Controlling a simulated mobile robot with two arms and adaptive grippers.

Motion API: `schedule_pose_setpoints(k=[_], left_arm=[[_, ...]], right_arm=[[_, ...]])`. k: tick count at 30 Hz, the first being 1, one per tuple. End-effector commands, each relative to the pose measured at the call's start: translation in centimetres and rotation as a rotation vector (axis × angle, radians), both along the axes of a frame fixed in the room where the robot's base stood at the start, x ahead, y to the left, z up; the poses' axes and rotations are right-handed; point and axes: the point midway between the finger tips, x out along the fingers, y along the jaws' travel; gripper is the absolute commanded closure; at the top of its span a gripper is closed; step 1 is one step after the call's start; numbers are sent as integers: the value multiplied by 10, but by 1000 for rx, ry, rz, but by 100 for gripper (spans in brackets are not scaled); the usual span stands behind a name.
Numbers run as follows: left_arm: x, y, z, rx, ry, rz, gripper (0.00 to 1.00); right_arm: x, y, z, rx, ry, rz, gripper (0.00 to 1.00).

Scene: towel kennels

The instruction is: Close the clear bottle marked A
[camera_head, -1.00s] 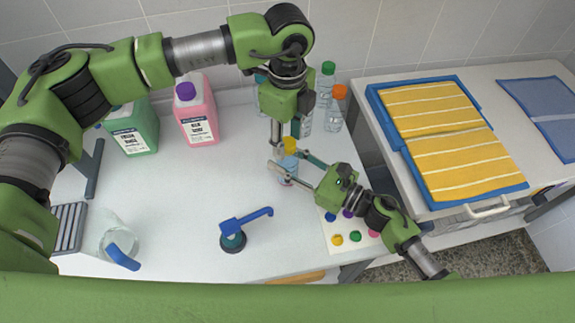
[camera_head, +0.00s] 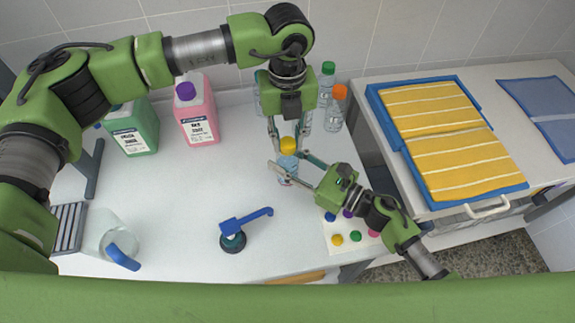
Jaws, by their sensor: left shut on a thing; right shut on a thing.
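A clear bottle (camera_head: 287,169) stands upright on the white counter with a yellow cap (camera_head: 288,144) at its mouth. I cannot read a mark A on it at this size. My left gripper (camera_head: 288,148) points down from above, its fingers on both sides of the yellow cap and shut on it. My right gripper (camera_head: 289,168) comes in from the lower right and is shut around the bottle's body. Whether the cap is seated on the thread cannot be told.
Clear bottles with a green cap (camera_head: 328,68) and an orange cap (camera_head: 339,92) stand behind. Pink (camera_head: 201,117) and green (camera_head: 133,132) jugs are at the back left. A blue-handled tool (camera_head: 233,240), a pitcher (camera_head: 108,240) and a sheet with coloured caps (camera_head: 345,245) lie in front. Folded towels (camera_head: 440,130) lie right.

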Motion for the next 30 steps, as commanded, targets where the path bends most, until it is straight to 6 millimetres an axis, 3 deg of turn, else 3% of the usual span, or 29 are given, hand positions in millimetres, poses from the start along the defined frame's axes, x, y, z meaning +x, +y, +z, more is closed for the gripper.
schedule_pose_setpoints(k=[30], left_arm=[[1,0,-1,-2,2,-1828,100]], right_arm=[[0,0,0,0,0,0,100]])
